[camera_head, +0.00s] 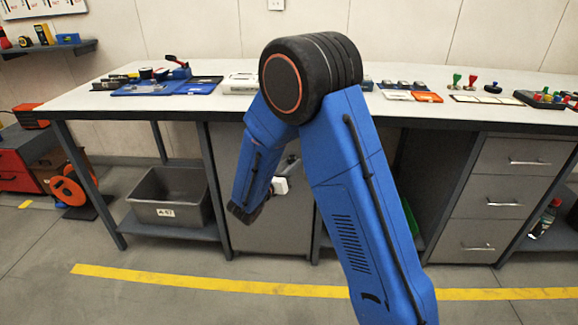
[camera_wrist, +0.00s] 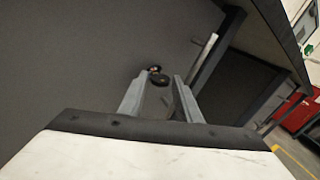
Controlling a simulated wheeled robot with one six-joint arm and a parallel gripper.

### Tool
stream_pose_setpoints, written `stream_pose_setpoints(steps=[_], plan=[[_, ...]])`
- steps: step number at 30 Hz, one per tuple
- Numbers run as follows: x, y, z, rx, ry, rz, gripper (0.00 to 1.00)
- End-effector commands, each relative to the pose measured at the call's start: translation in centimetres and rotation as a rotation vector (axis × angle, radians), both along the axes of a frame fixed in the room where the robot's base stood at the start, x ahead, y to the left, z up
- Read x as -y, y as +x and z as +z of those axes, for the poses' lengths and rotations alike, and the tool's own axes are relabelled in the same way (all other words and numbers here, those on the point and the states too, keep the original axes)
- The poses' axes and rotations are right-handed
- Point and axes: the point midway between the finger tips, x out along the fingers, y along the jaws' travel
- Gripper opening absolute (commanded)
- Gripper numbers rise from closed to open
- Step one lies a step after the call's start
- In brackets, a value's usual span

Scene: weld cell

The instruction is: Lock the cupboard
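The cupboard is the grey-fronted unit under the bench; its door (camera_head: 268,225) is partly hidden behind my blue arm in the head view. Its dark grey face (camera_wrist: 80,60) fills much of the wrist view and looks shut. A small round black lock-like part (camera_wrist: 160,79) with a brassy spot shows on the door, between and just beyond my fingertips. My gripper (camera_wrist: 160,76) is open, with its two grey fingers apart on either side of that part. I cannot tell whether they touch it. In the head view my arm hides most of the gripper.
A pale bar handle (camera_wrist: 204,50) stands out right of the fingers. The bench top (camera_head: 220,103) overhangs the cupboard and carries several tools. A grey bin (camera_head: 170,196) sits on the left lower shelf, and drawers (camera_head: 513,190) are at right. Floor in front is clear.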

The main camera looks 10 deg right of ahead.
Motion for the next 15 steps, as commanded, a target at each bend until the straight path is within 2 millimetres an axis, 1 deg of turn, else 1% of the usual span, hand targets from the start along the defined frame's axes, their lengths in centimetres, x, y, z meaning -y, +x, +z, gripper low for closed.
stream_pose_setpoints(steps=[5, 6, 8, 9, 10, 15], plan=[[0.01, 0.01, 0.00, 0.000, 0.000, 0.000, 0.31], [0.01, 0.01, 0.00, 0.000, 0.000, 0.000, 0.28], [0.01, 0.01, 0.00, 0.000, 0.000, 0.000, 0.14], [0.01, 0.01, 0.00, 0.000, 0.000, 0.000, 0.04], [0.00, 0.00, 0.00, 0.000, 0.000, 0.000, 0.00], [0.00, 0.00, 0.06, 0.009, 0.025, 0.000, 0.00]])
